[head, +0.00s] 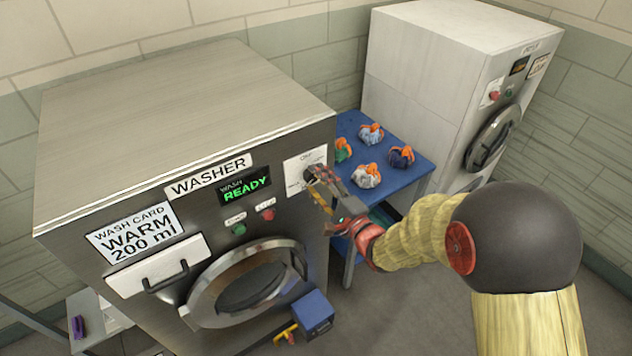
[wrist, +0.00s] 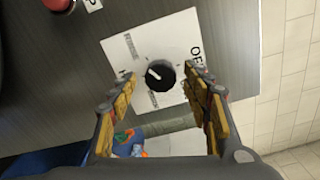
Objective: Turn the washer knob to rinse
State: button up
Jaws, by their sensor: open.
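The washer (head: 90,190) is a grey machine whose display (head: 244,187) reads WASH READY. Its knob (wrist: 159,75) is black with a white pointer mark, on a white dial plate (wrist: 178,32). In the wrist view the mark points to the picture's left and slightly up. My gripper (wrist: 158,90) is open, with one yellow-padded finger on each side of the knob; contact is not clear. In the head view my gripper (head: 319,190) is at the dial plate and partly hides the knob.
A green button (head: 239,229) and a red button (head: 268,214) sit left of the dial. Below are a drawer (head: 155,265) and the round door (head: 248,285). A blue table (head: 400,190) with several bundles stands right of the washer, before another white machine (head: 430,70).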

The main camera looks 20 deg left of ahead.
jog(key=v, duration=1.1)
jog(key=shift+d, duration=0.25)
jog(key=shift+s, duration=0.15)
